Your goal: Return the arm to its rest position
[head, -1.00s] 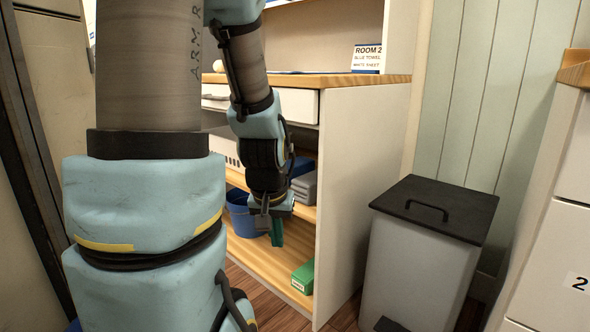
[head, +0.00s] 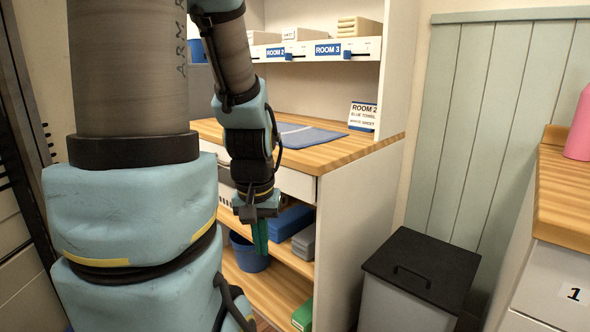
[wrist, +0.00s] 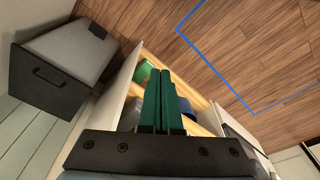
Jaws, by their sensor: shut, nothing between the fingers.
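My gripper (head: 260,236) hangs down in front of the wooden cabinet's open lower shelves in the head view. Its green fingers are shut with nothing between them. In the wrist view my gripper (wrist: 159,78) shows its two green fingers side by side, pointing toward the shelves and floor. My arm comes down from the upper left of the head view, bent at the elbow, and hides part of the cabinet's left side.
A blue bucket (head: 247,254), a blue folded item (head: 290,221) and a green box (head: 303,315) are on the lower shelves. A blue cloth (head: 306,134) lies on the worktop (head: 345,147). A lidded bin (head: 421,270) stands right of the cabinet. Blue lines (wrist: 215,68) mark the open floor.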

